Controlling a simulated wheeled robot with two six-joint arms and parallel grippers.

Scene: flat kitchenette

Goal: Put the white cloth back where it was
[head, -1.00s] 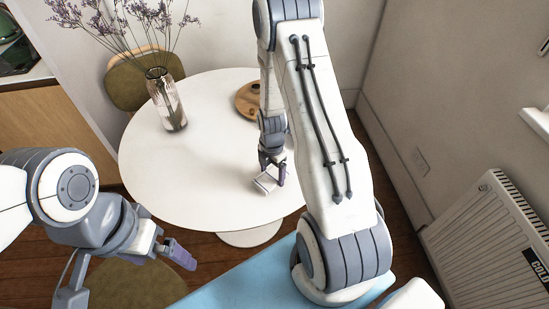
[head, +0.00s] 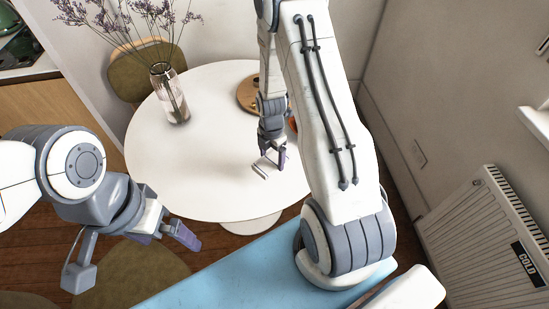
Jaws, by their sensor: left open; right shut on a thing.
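The white cloth (head: 262,168) is a small, pale folded piece at the tips of my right gripper (head: 271,160). The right gripper is shut on it, over the right part of the round white table (head: 190,185). I cannot tell whether the cloth touches the tabletop. My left gripper (head: 172,236) is open and empty, low in front of the table's left front edge, away from the cloth.
A glass vase (head: 170,95) with dried purple flowers stands at the table's back left. A round wooden board (head: 247,94) lies at the back, partly behind my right arm. A radiator (head: 490,235) stands at right. The table's middle is clear.

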